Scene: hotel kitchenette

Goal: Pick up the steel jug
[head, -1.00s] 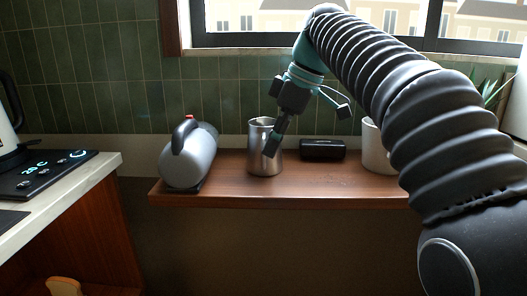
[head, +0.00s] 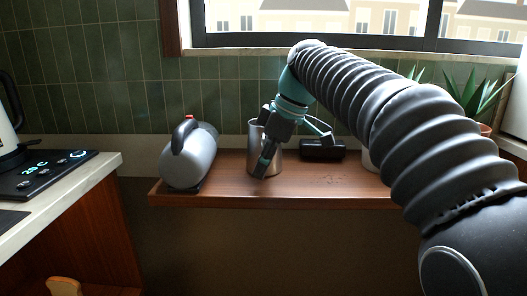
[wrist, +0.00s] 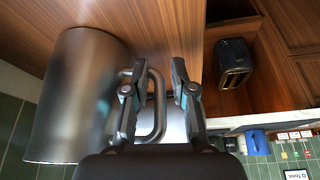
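The steel jug (head: 277,163) stands upright on the wooden shelf (head: 225,192) in the head view, partly hidden behind my gripper (head: 292,148). In the wrist view the jug's body (wrist: 80,95) fills the left side and its loop handle (wrist: 157,108) faces my gripper (wrist: 158,68). My gripper is open. The handle's outer bar appears between the two fingers, with the left finger overlapping the handle's opening. A gap shows between the handle and the right finger. I cannot tell whether the left finger touches the jug.
A grey rounded canister (head: 188,160) with a black handle and red button is left of the jug. A black case (head: 322,150) lies to the right, beside a pale pot (head: 369,159) mostly hidden by my arm. A plant (head: 475,100) stands farther right. The shelf's front is clear.

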